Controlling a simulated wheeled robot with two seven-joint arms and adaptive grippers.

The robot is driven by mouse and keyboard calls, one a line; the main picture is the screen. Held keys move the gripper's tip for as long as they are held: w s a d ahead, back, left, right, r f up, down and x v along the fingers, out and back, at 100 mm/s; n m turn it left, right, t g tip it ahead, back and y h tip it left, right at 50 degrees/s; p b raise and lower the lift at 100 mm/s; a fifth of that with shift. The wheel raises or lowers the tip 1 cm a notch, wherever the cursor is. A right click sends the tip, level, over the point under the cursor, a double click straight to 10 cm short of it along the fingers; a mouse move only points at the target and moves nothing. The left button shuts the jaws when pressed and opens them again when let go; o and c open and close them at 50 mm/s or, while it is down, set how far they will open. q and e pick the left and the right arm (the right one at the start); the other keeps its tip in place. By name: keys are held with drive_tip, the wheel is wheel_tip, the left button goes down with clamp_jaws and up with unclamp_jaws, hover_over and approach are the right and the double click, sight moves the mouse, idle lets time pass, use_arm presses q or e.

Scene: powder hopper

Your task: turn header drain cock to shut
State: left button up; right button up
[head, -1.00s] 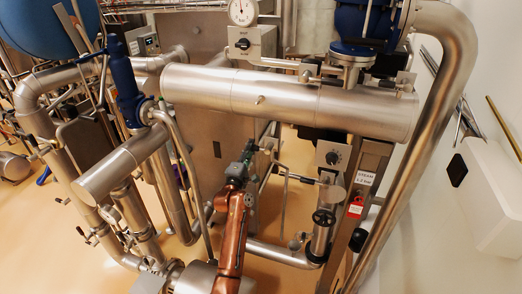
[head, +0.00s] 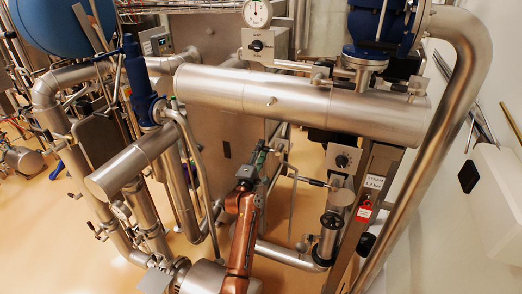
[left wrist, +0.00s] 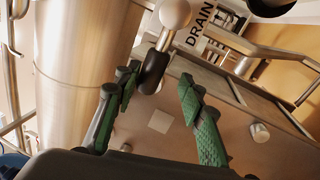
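The header drain cock shows in the left wrist view as a lever with a black grip (left wrist: 152,72) and a pale rounded end (left wrist: 175,13). A white label reading DRAIN (left wrist: 203,22) is beside it. My left gripper (left wrist: 155,95) is open, its green-padded fingers apart. The black grip shows near the gap between the fingertips, closer to the left finger; I cannot tell if they touch. In the head view my left gripper (head: 264,158) is below the large horizontal steel header (head: 300,103). I cannot clearly pick out the cock there. My right gripper is not in view.
A dark handwheel valve (head: 330,222) and a post with a STEAM label (head: 374,182) and red tag (head: 364,213) stand right of my arm. Steel pipes (head: 145,160) crowd the left. A thick bent pipe (head: 440,140) runs down the right.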

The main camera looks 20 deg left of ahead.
use_arm(q)
drive_tip(key=shift+a+r, duration=0.1)
drive_tip(key=shift+r, duration=0.05)
drive_tip(key=v, duration=0.7)
drive_tip(key=shift+s, duration=0.2)
idle(1.7)
